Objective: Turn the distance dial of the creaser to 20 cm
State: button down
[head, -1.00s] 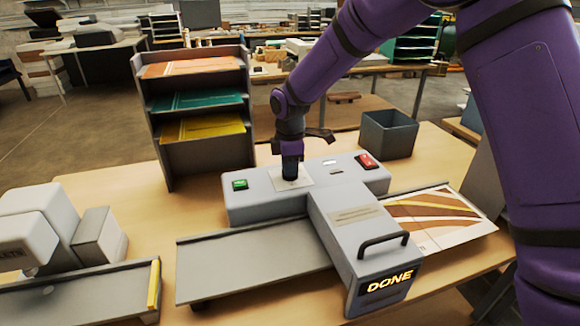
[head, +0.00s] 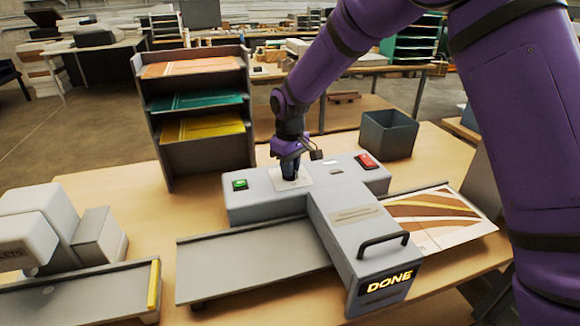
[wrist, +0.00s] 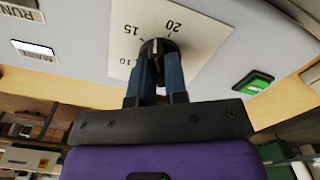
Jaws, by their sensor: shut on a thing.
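The grey creaser (head: 265,205) stands on the wooden table, with a lit DONE display (head: 388,284) on its front. Its black distance dial (wrist: 156,46) sits on a white scale plate (wrist: 205,28) marked 10, 15 and 20. A pale line on the dial appears to point between the 15 and 20 marks. My gripper (wrist: 160,60) is shut on the dial, with one finger on each side. In the head view my gripper (head: 290,176) points down at the plate and hides the dial.
A green button (head: 240,184) is left of the dial and a red one (head: 367,161) right. A printed sheet (head: 432,218) lies on the right tray. A paper rack (head: 162,150) stands behind left, a dark bin (head: 389,135) behind right, another machine (head: 35,225) at left.

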jog(key=m, duration=0.5)
jog(key=shift+r+m, duration=0.1)
jog(key=shift+m, duration=0.3)
dwell(0.4)
jog(key=c, duration=1.1)
grip_release()
jog(key=shift+c, duration=0.2)
notch_tip(320, 180, up, 11)
